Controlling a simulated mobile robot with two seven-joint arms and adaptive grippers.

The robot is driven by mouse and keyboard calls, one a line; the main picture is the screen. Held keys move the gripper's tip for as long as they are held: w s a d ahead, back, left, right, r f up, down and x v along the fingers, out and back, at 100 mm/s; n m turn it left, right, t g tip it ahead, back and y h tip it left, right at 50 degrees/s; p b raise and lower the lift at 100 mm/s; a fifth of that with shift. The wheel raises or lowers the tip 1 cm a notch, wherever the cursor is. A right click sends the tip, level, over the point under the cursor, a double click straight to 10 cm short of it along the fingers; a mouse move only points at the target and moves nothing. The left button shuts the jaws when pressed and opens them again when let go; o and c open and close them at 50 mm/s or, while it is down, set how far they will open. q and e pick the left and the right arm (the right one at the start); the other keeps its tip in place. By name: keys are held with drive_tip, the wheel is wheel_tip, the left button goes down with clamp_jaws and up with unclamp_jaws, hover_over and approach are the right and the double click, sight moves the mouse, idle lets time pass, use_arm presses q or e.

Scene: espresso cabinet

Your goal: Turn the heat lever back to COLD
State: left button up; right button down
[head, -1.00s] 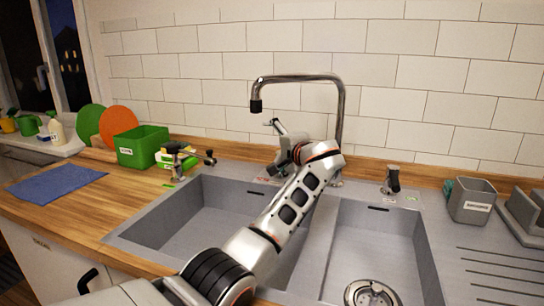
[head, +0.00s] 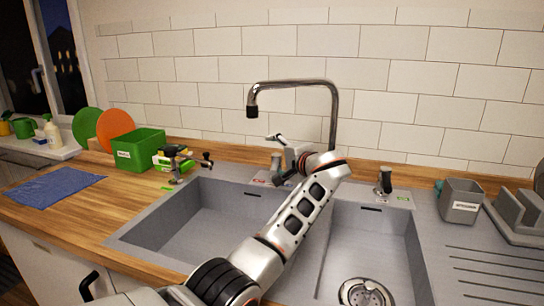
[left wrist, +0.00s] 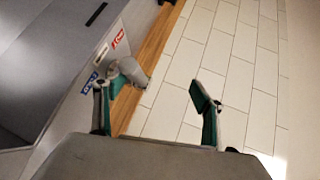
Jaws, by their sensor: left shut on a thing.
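The heat lever (head: 276,160) is a grey knob on the sink's back rim, left of the tap. A red label (head: 262,181) lies by its base. In the left wrist view the lever (left wrist: 130,73) shows beside red and blue labels (left wrist: 91,83). My left gripper (head: 277,158) is at the lever, one finger above and one below it in the head view. My right gripper is not in view.
A green box (head: 138,150) is at the left. The sink basins (head: 215,225) lie below my arm.

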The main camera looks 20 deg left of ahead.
use_arm(q)
drive_tip(key=shift+t, duration=0.3)
drive_tip(key=d+r, duration=0.1)
drive_tip(key=s+d+r+p, duration=0.1)
drive_tip(key=r, duration=0.1)
drive_tip(key=s+d+r, duration=0.1)
drive_tip(key=r, duration=0.1)
drive_tip(key=shift+s+d+r, duration=0.2)
drive_tip(key=shift+s, duration=0.05)
drive_tip(key=shift+c, duration=0.3)
drive_tip(key=shift+s+d+r+p, duration=0.2)
drive_tip(key=shift+s+d+r, duration=0.15)
drive_tip(key=shift+s, duration=0.25)
drive_tip(key=shift+s+d+r+p, duration=0.2)
drive_tip(key=shift+s+d+r, duration=0.15)
drive_tip(key=shift+s, duration=0.25)
drive_tip(key=c, duration=0.5)
drive_tip(key=shift+w+a+f, duration=0.1)
drive_tip(key=shift+w+f, duration=0.1)
drive_tip(key=shift+f, duration=0.35)
drive_tip(key=shift+w+f, duration=0.15)
drive_tip(key=shift+f, duration=0.4)
drive_tip(key=shift+s, duration=0.1)
drive_tip(key=shift+c, duration=0.4)
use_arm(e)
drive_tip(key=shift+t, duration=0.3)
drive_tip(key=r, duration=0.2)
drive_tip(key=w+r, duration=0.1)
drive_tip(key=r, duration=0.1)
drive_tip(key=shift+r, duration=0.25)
